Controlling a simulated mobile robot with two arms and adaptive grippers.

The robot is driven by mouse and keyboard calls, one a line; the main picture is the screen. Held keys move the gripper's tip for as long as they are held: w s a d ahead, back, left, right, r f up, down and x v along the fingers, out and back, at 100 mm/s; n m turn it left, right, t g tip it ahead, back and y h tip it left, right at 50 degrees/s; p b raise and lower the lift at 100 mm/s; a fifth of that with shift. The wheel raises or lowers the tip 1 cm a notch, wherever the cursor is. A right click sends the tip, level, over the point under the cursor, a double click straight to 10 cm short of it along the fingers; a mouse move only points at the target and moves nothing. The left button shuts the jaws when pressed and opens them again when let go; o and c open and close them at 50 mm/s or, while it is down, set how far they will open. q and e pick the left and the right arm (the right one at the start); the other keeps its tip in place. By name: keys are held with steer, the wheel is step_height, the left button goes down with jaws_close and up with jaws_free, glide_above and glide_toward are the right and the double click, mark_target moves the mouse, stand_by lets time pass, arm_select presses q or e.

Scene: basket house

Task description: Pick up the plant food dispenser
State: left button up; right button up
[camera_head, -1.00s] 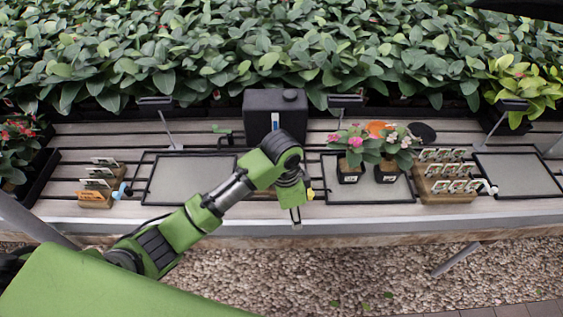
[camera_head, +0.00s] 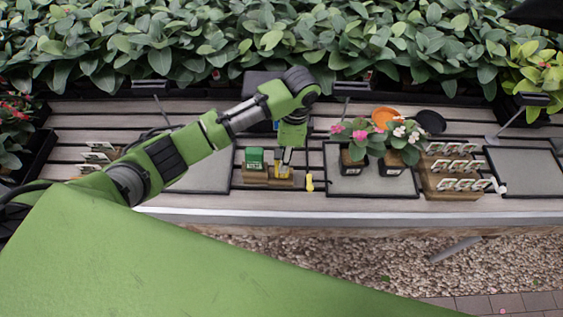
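A small wooden holder (camera_head: 255,182) stands on the bench near the middle. It carries a green labelled container (camera_head: 255,159) on its left and a yellow item (camera_head: 283,172) on its right. I cannot tell for sure which of these is the plant food dispenser. My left gripper (camera_head: 285,158) points down directly above the yellow item, with its fingertips close to or around its top. Whether it touches or grips the item is unclear. My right gripper is not in view.
A yellow-handled tool (camera_head: 310,182) lies right of the holder. Potted flowers (camera_head: 352,160) stand on a dark-rimmed tray (camera_head: 340,187). A wooden rack of labelled packets (camera_head: 448,190) is further right. A black container (camera_head: 258,82) is behind my arm. An empty tray (camera_head: 525,172) lies far right.

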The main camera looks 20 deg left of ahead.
arm_select(q)
steer(key=shift+w+f, duration=0.15)
steer(key=shift+f, duration=0.55)
steer(key=f, duration=0.1)
steer(key=a+f+p, duration=0.1)
steer(key=f, duration=0.2)
steer(key=shift+s+a+p, duration=0.15)
steer(key=shift+s+p, duration=0.1)
steer(key=shift+p, duration=0.1)
steer(key=shift+f, duration=0.35)
steer(key=shift+w+f, duration=0.1)
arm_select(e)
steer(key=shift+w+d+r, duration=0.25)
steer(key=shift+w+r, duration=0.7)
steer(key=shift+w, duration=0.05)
arm_select(q)
jaws_close()
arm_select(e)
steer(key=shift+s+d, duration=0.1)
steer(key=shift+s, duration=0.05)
